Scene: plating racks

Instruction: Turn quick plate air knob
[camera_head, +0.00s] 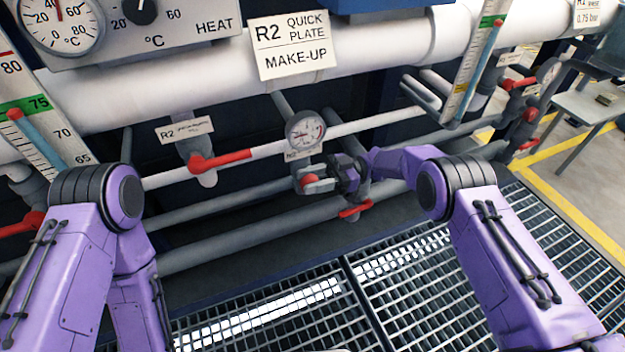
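A small red knob (308,181) sits on the pipework just below a round pressure gauge (305,130). A sign above reads "R2 QUICK PLATE MAKE-UP" (292,45). My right gripper (315,180) reaches in from the right, and its grey fingers are at the red knob and partly cover it. Whether the fingers press on the knob or stand slightly apart from it is too small to tell. My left arm shows at the left with its forearm pointing down; its gripper is outside the view.
A red lever handle (220,160) is left of the gauge, and a red valve handle (356,209) is just below my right gripper. Grey and white pipes (250,225) run across behind. Metal grating (290,310) covers the floor. More red valves (530,115) stand at the right.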

